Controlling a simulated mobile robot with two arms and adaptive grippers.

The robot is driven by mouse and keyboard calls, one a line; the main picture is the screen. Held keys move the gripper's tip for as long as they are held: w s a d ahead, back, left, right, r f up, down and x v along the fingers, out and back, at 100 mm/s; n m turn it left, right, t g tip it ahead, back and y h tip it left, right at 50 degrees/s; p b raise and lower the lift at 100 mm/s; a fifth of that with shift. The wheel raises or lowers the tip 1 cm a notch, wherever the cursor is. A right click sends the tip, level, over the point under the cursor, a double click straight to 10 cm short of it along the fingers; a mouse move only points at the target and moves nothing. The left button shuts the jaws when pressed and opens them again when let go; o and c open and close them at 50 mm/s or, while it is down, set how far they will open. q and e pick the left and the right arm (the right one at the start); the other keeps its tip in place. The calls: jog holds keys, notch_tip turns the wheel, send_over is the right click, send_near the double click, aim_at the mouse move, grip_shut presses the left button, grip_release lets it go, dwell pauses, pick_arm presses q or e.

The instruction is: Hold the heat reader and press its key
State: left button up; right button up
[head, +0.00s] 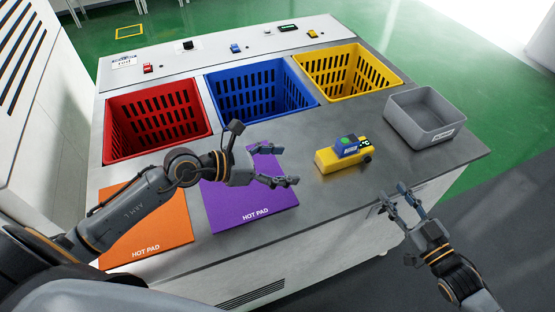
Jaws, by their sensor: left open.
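The heat reader (345,154) is a yellow block with a blue and dark upper part and a small green display. It lies on the grey metal counter, right of the middle. Its key cannot be told apart clearly at this size. My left gripper (291,164) is open and empty above the purple hot pad, a little left of the reader and apart from it. My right gripper (391,191) is at the counter's front right edge, right of and nearer than the reader. Its fingers are spread with nothing between them.
Red (112,156), blue (212,78) and yellow (300,58) baskets are set along the back. A grey bin (421,138) stands at the right. An orange hot pad (150,232) and a purple hot pad (245,208) lie in front. Bare counter surrounds the reader.

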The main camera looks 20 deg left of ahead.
aim_at(320, 160)
pick_arm(q)
jog(key=shift+w+a, duration=0.15)
jog(key=shift+a, duration=0.3)
jog(key=shift+w, duration=0.2)
jog(key=shift+y, duration=0.3)
jog(key=x, duration=1.3)
jog(key=shift+w+d, duration=0.1)
jog(key=shift+w, duration=0.05)
jog(key=c, duration=1.3)
jog(key=shift+c, duration=0.2)
pick_arm(e)
grip_shut()
